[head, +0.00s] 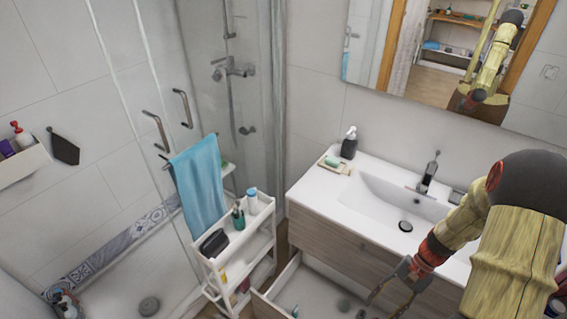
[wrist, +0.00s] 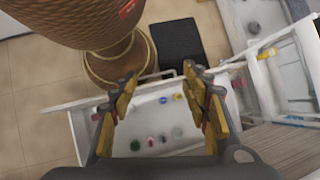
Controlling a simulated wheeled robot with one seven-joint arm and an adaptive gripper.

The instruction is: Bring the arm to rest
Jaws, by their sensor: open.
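My arm reaches in from the right in the head view, over the front of the white sink counter (head: 325,195). My gripper (head: 385,290) hangs low in front of the counter, by the open drawer (head: 262,305). In the wrist view my gripper (wrist: 160,85) is open, its two fingers apart with nothing between them. Below it is the open drawer (wrist: 85,150) with several small items lying inside.
A white cart (head: 245,262) with bottles and a dark pouch stands left of the drawer; its edge shows in the wrist view (wrist: 262,85). A blue towel (head: 198,185) hangs on the glass shower door. A soap dispenser (head: 349,143) and a faucet (head: 429,172) are on the counter.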

